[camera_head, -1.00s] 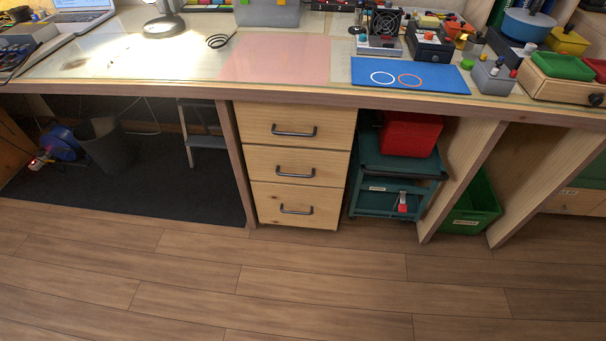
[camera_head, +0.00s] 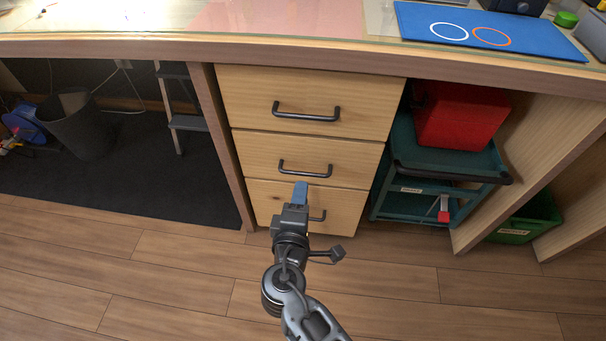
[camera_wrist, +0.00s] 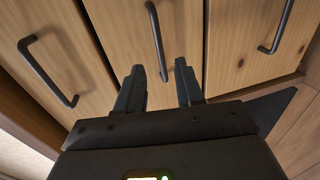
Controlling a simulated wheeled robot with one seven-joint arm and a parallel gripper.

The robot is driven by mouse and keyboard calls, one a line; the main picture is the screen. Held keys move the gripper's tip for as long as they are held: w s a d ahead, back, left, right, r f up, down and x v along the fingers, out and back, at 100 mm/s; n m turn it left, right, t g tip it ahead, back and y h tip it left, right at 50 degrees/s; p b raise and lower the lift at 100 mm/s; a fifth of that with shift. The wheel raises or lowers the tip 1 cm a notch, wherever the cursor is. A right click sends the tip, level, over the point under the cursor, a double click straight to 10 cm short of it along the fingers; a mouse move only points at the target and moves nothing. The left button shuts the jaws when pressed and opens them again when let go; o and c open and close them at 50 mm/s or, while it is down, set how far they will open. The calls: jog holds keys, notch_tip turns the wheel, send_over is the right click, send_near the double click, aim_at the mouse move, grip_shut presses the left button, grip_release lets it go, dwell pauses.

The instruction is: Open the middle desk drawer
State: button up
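The middle desk drawer (camera_head: 262,154) is shut, its pale wooden front flush with the drawers above and below. Its dark bar handle (camera_head: 305,173) lies level across the front. My gripper (camera_head: 300,188) is just in front of and below this handle in the head view. In the wrist view my gripper (camera_wrist: 160,80) is open, with two dark fingers apart. The middle handle (camera_wrist: 157,40) runs in the picture toward the gap between the fingertips. I cannot tell whether the fingers reach around it. Nothing is held.
The top drawer (camera_head: 240,92) and bottom drawer (camera_head: 345,205) are shut. The desk's front edge (camera_head: 300,55) overhangs them. A teal cart (camera_head: 395,207) with a red box (camera_head: 460,115) stands right. Wooden floor (camera_head: 180,285) in front is clear.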

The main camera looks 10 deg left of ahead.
aim_at(306, 175)
jog(key=b+x, duration=0.1)
jog(key=x, duration=0.6)
jog(key=shift+b, duration=0.4)
grip_shut()
jog(key=shift+s, duration=0.1)
dwell(0.9)
